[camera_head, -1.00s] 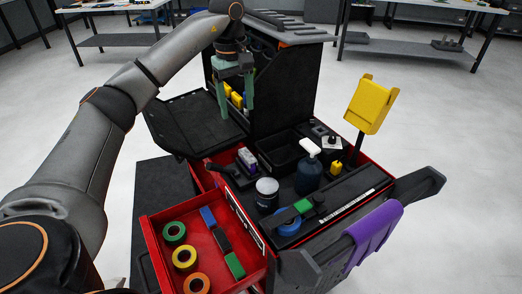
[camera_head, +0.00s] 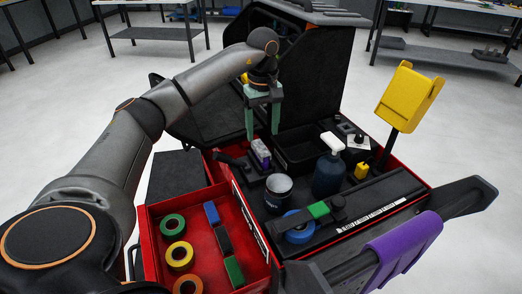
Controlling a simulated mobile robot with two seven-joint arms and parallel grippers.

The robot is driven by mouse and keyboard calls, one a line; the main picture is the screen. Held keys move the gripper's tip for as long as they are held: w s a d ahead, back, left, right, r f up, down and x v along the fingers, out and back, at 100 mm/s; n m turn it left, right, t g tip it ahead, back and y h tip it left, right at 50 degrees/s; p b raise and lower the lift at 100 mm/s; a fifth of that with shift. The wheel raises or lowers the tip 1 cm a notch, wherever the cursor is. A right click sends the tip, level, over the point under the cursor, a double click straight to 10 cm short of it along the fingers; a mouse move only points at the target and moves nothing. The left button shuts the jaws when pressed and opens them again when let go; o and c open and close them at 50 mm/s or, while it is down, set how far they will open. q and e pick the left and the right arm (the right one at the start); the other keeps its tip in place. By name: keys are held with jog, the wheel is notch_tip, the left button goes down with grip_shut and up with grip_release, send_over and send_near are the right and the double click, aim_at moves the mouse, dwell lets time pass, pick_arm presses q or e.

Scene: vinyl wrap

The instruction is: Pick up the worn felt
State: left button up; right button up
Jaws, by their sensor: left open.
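I cannot tell for certain which piece is the worn felt. My left gripper (camera_head: 262,136) is open and empty, fingers pointing down, above a small purple and white block (camera_head: 261,152) on the cart top. A green block (camera_head: 318,210) lies on a dark bar on the cart top. In the open red drawer lie a blue block (camera_head: 212,212), a dark block (camera_head: 223,241) and a green block (camera_head: 234,271) in a row. My right gripper is not in view.
A dark cup (camera_head: 278,195), a white-topped bottle (camera_head: 330,172), a blue tape roll (camera_head: 299,228) and a black bin (camera_head: 300,150) crowd the cart top. Tape rolls (camera_head: 179,256) lie in the drawer. A yellow holder (camera_head: 408,96) rises at right; a purple cloth (camera_head: 403,248) hangs in front.

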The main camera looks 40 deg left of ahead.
aim_at(261, 147)
pick_arm(q)
jog(key=f, duration=0.5)
jog(key=shift+s+b, duration=0.3)
jog(key=shift+s, duration=0.05)
jog(key=shift+r, duration=0.1)
grip_shut()
